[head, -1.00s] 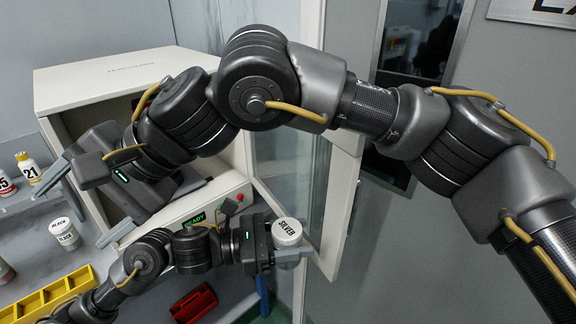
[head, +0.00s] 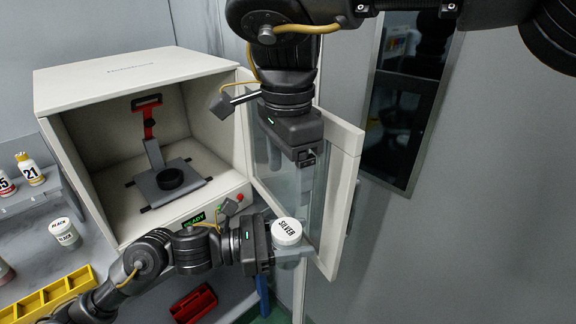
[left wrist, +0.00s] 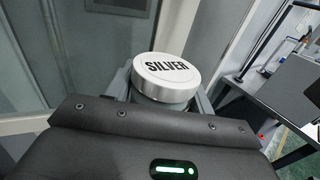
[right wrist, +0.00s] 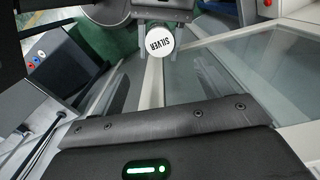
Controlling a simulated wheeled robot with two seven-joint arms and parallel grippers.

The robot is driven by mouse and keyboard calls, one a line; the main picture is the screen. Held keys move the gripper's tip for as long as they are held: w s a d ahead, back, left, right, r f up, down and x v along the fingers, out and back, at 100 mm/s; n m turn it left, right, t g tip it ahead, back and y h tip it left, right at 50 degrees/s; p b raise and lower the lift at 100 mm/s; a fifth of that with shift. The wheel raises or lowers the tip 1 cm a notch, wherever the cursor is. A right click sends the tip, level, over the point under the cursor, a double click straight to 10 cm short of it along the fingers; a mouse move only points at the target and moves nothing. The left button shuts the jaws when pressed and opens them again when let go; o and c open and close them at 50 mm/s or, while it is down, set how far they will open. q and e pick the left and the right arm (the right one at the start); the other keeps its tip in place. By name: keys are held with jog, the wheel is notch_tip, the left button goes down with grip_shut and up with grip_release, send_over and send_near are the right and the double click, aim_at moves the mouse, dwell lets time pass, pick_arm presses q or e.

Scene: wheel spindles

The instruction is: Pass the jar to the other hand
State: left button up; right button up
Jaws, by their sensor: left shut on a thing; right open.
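The jar (head: 287,232) has a white lid printed SILVER. My left gripper (head: 290,254) is shut on it and holds it upright in front of the open cabinet door. In the left wrist view the jar's lid (left wrist: 166,72) stands between the fingers. My right gripper (head: 305,158) is above the jar, pointing down, apart from it. The right wrist view shows the jar (right wrist: 160,42) ahead of the right gripper, with the fingers open.
A white cabinet (head: 140,72) stands open at the left, with a dark round part on a grey plate (head: 168,182) inside. Its glass door (head: 340,200) is swung out beside the grippers. A BLACK jar (head: 66,233), a yellow bin (head: 50,297) and a red bin (head: 194,303) are at lower left.

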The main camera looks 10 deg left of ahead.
aim_at(287, 228)
notch_tip(287, 228, down, 11)
jog(key=shift+f, duration=0.2)
dwell(0.3)
jog(key=c, duration=1.2)
pick_arm(q)
jog(key=o, duration=1.2)
pick_arm(e)
jog(key=shift+c, duration=0.2)
